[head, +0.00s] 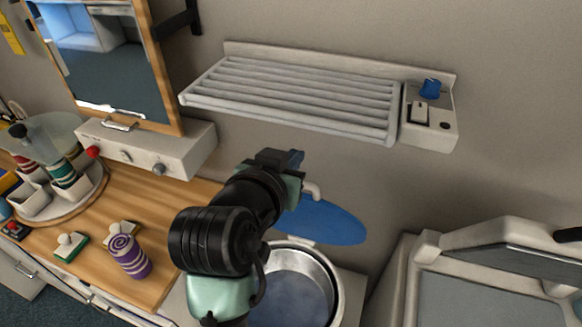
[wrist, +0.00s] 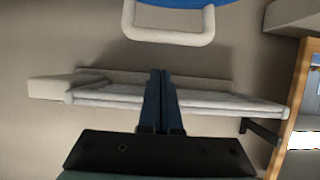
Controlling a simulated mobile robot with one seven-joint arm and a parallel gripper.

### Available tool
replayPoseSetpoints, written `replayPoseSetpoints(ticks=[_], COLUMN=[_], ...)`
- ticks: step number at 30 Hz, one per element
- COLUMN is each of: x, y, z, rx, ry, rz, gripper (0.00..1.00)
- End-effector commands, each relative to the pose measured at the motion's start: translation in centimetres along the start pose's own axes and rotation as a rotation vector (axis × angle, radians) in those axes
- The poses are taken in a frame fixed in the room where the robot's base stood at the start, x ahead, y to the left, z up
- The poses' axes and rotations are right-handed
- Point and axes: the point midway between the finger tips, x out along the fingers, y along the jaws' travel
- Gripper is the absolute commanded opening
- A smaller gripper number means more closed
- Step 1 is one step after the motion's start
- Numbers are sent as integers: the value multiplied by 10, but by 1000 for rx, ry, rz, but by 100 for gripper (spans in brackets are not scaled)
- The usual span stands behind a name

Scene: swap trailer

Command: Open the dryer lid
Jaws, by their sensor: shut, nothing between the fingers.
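The dryer's round blue lid (head: 325,222) is tilted up at the back of its metal drum (head: 328,275). The drum's hollow inside shows below it. A white handle (head: 312,190) stands at the lid's upper edge. In the wrist view, the lid (wrist: 190,3) and its handle (wrist: 168,36) are at the top edge, beyond the fingertips in the picture. My gripper (head: 297,158) is shut and empty, just above the handle in the head view. Its dark fingers (wrist: 162,75) lie together in the wrist view. I see no grip on the handle; contact cannot be told. My arm hides part of the drum and lid.
A white slatted wall rack (head: 290,92) with a blue knob (head: 432,88) is above the dryer. A white control panel (head: 140,150) and wooden counter (head: 185,207) are at left; a purple striped cup (head: 128,257) stands there. A grey-lidded white appliance (head: 430,255) stands at right.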

Motion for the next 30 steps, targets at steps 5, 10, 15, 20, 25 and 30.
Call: replayPoseSetpoints(ticks=[5,10,15,20,25,30], x=[35,19,12,9,9,9], y=[1,0,0,0,0,0], z=[-1,17,28,31,32,32], rx=[2,-2,0,2,2,2], ry=[-4,-2,-1,0,1,2], rz=[2,-2,-2,-1,-1,-1], gripper=[0,0,0,0,0,0])
